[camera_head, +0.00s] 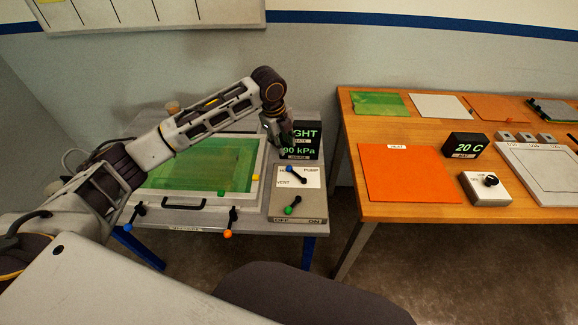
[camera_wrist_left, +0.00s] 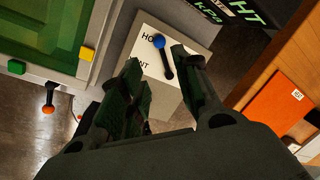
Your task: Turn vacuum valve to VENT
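The vacuum valve is a black lever with a blue ball end (camera_head: 289,169) on a white label plate (camera_head: 311,180) marked VENT and PUMP, with a third label partly covered. In the left wrist view the blue ball (camera_wrist_left: 159,41) lies beside the letters "HO", and the lever runs down from it. My left gripper (camera_head: 278,138) points down above and behind the plate. In the left wrist view its fingers (camera_wrist_left: 157,58) are apart, with the lever visible between and beyond them; contact cannot be told. My right gripper is not in view.
A second lever with a green ball (camera_head: 288,210) sits by the OFF/ON strip. A display (camera_head: 307,142) reading kPa stands behind the valve plate.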

